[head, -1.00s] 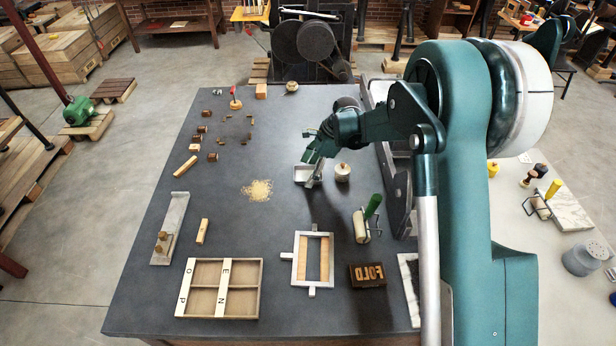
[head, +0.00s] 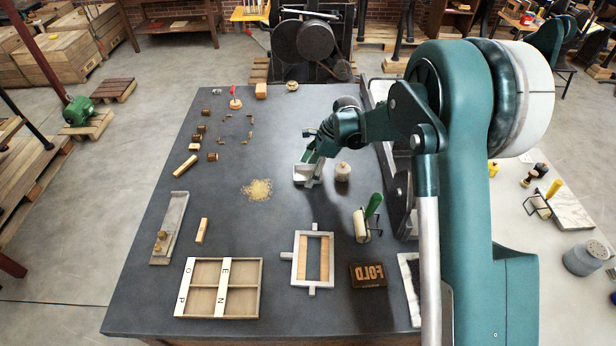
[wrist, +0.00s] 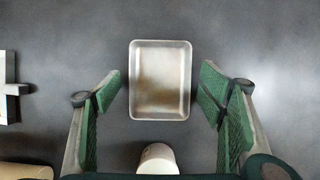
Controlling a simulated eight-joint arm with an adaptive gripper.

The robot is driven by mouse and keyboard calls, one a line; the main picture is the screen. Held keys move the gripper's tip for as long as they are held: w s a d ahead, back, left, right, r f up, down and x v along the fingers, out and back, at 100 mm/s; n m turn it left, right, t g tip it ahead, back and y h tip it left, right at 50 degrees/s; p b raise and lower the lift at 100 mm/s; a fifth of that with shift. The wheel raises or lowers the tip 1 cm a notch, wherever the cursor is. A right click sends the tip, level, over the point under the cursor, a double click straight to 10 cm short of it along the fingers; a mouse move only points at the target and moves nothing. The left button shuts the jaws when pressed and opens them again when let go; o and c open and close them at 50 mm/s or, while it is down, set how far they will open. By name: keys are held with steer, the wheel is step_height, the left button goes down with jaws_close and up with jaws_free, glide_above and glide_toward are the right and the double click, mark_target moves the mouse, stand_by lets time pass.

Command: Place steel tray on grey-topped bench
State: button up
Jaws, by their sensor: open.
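The steel tray (wrist: 160,80) is a small, shallow rectangular tray with a rim. It lies flat on the grey-topped bench (head: 255,130), right of centre, where the head view shows it partly hidden by my gripper (head: 310,170). In the wrist view, the two green-padded fingers of my gripper (wrist: 160,85) are spread wide, one on each side of the tray. Gaps show between the fingers and the tray's sides. The tray is empty and my gripper holds nothing.
A pale jar with a knob (head: 342,172) stands close right of the tray; its top also shows in the wrist view (wrist: 158,158). A green-handled roller (head: 366,220), a metal frame (head: 313,228) and a FOLD block (head: 368,275) lie nearer. The bench's middle is mostly clear, with sawdust-like grains (head: 257,189).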

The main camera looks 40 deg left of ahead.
mark_target(309, 176)
stand_by(0.6)
steer(key=shift+f, duration=0.1)
steer(key=c, duration=1.2)
steer(key=shift+r+p, duration=0.25)
steer(key=shift+p, duration=0.1)
step_height(309, 176, up, 10)
steer(key=shift+r, duration=0.1)
